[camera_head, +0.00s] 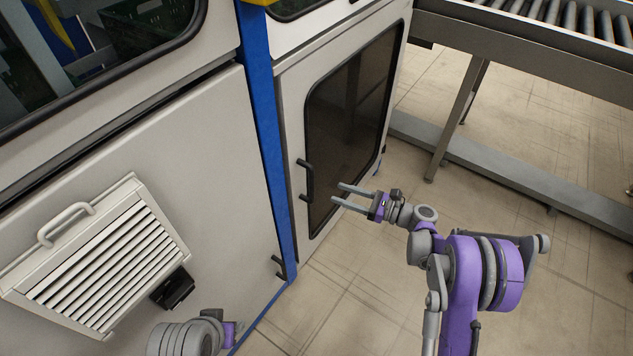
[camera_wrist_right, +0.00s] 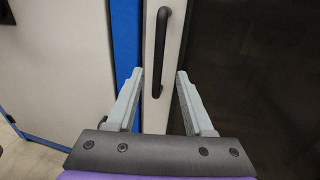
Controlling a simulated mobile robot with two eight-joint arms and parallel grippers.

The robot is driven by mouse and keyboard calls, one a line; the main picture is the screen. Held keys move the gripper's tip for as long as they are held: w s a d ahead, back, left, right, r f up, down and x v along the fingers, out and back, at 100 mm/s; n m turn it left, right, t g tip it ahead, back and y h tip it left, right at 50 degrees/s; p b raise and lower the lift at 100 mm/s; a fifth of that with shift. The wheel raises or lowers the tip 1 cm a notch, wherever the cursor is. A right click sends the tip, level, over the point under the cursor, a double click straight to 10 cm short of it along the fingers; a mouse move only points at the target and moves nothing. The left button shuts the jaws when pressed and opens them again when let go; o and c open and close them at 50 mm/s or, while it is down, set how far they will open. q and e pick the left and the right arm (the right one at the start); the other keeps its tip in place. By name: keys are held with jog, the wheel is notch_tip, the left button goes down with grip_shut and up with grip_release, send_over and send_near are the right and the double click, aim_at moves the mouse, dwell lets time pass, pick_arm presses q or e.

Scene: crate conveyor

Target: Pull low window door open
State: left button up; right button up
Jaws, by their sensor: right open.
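The low window door (camera_head: 300,215) is a pale panel with a dark rounded window (camera_head: 352,110), and it looks closed. Its black bar handle (camera_head: 309,180) stands upright near the door's left edge. My right gripper (camera_head: 341,195) is open and empty, a little to the right of the handle, with its fingers pointing at it. In the right wrist view the handle (camera_wrist_right: 160,50) lies ahead, between the lines of the two open fingers (camera_wrist_right: 160,75), and does not look touched. My left arm shows at the bottom edge, but its gripper fingers are not visible.
A blue post (camera_head: 262,130) stands left of the door. A vented panel (camera_head: 100,255) with a grey handle juts out at the left. A roller conveyor (camera_head: 530,35) with metal legs stands at the upper right. The tiled floor (camera_head: 350,290) before the door looks clear.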

aim_at(312, 184)
jog(key=b+x, duration=0.1)
jog(key=x, duration=0.9)
jog(key=shift+s, duration=0.1)
grip_shut()
dwell(1.1)
